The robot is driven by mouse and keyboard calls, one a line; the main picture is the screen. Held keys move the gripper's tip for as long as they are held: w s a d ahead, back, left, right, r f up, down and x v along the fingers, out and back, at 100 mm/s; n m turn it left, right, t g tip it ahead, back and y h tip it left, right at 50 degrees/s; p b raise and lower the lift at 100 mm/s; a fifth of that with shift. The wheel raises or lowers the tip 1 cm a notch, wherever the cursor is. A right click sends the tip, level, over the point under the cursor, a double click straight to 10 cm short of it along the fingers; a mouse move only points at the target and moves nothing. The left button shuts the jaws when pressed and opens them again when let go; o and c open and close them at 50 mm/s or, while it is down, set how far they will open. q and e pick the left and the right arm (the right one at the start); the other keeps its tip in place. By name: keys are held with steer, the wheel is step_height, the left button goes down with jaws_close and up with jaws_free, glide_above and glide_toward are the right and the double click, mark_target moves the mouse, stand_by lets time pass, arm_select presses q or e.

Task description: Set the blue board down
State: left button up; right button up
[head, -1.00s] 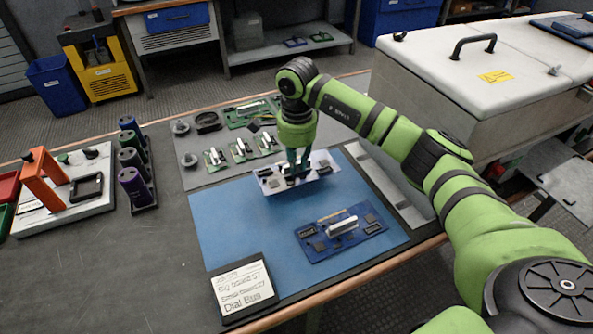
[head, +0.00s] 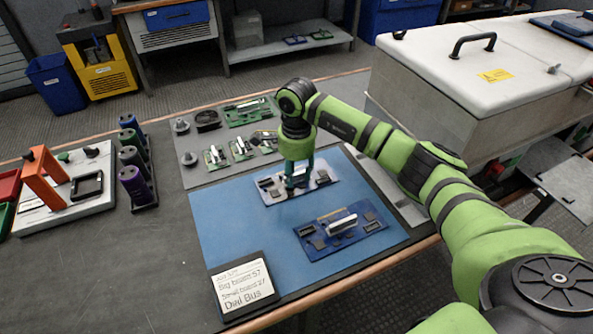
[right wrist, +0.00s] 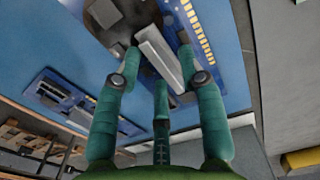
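The blue board (head: 268,190) looks pale lavender in the head view and lies flat on the blue mat (head: 221,220). In the right wrist view the same board (right wrist: 205,45) is clearly blue, with a gold-edged side and a silver block. My right gripper (head: 299,180) is down over the board's middle, its fingers on either side of the silver block (right wrist: 158,52). The fingers look spread, with a gap beside the block; whether one touches it is hard to tell. My left gripper is not in view.
A second blue board (head: 372,215) lies on the mat's front right, close by. A label sign (head: 241,287) stands at the front left corner. Small green boards (head: 241,149) lie on a grey mat behind. A purple-topped cylinder rack (head: 136,184) is further left.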

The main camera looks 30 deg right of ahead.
mark_target(296, 175)
step_height(296, 175, up, 12)
stand_by(0.6)
steer(key=shift+a, duration=0.1)
